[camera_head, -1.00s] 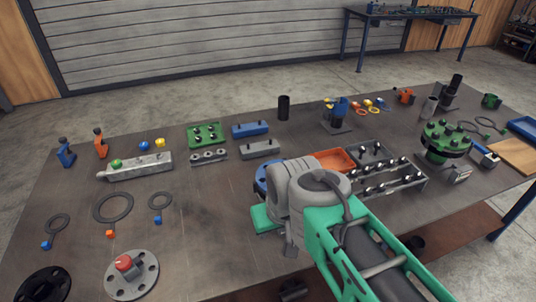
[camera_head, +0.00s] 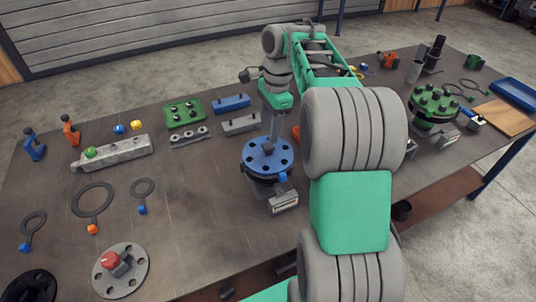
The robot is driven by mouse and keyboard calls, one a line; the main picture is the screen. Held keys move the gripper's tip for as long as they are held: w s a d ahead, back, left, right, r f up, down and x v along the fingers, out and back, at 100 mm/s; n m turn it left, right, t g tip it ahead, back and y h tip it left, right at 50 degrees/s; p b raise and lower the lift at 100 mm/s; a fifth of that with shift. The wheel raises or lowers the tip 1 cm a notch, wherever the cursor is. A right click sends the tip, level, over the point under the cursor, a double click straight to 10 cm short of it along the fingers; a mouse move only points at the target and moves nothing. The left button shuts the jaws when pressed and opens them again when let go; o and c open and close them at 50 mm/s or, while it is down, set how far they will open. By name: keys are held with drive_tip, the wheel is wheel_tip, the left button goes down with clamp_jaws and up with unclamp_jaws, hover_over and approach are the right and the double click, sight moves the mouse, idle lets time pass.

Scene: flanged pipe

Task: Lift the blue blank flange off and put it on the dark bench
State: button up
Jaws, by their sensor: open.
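The blue blank flange (camera_head: 252,158) is a round disc with bolt holes near the middle of the dark bench (camera_head: 200,225). It sits on a dark flanged pipe end, with a small tagged block in front. My gripper (camera_head: 270,142) points down over the flange's centre, with its tip close to a raised part there. It is open; the fingers are small, and I cannot tell whether they touch or straddle that part.
A green bolted flange (camera_head: 435,104) stands on the right. Gasket rings (camera_head: 93,199) and a grey flange with a red knob (camera_head: 120,270) are at left. Bare bench lies between them.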

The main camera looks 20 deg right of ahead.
sight(268, 145)
drive_tip(key=f, duration=0.3)
drive_tip(key=f+b, duration=0.1)
drive_tip(key=f, duration=0.2)
drive_tip(key=shift+a+f, duration=0.2)
drive_tip(key=shift+f, duration=0.05)
drive_tip(key=shift+c, duration=0.4)
clamp_jaws()
drive_tip(key=shift+r, duration=0.1)
idle(0.5)
